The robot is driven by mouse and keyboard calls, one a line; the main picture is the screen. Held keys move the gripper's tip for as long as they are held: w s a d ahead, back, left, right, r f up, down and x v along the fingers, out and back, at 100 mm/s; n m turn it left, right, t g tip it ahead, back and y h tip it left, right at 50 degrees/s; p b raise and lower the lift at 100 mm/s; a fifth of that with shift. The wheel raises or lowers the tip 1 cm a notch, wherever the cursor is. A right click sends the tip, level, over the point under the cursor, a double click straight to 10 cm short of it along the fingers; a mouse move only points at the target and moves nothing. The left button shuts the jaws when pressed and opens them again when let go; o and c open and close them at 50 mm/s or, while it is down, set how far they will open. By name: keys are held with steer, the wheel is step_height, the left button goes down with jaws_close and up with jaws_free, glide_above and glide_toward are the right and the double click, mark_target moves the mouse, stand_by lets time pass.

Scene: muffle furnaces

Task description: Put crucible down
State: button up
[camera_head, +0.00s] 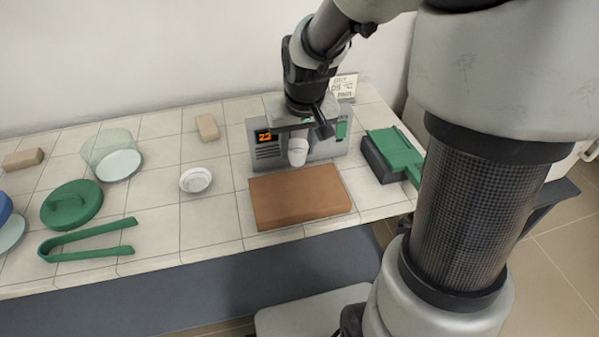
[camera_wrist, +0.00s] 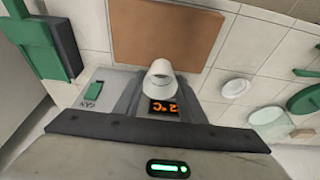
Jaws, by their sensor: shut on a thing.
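A small white crucible (camera_head: 298,152) is in my gripper (camera_head: 300,134), held in front of the grey unit with the orange display (camera_head: 265,136). It appears roughly upright, just behind the brown slab (camera_head: 300,196). In the wrist view the crucible (camera_wrist: 160,80) shows near the slab's edge (camera_wrist: 165,35), beside the orange digits. Whether the crucible touches anything below cannot be told. A white round dish (camera_head: 195,180) stands on the tiles left of the slab; it also shows in the wrist view (camera_wrist: 236,88).
Green tongs (camera_head: 85,242), a green lid (camera_head: 72,205) and a clear glass vessel (camera_head: 112,157) stand at left. A tan block (camera_head: 208,127) lies behind the dish. A green-topped dark box (camera_head: 393,152) is at right. Tiles between tongs and slab are clear.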

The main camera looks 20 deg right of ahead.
step_height(320, 180, down, 10)
steer(key=shift+b, duration=1.1)
steer(key=shift+f, duration=0.25)
steer(key=o, duration=1.1)
steer(key=shift+r, duration=0.1)
steer(key=shift+r, duration=0.1)
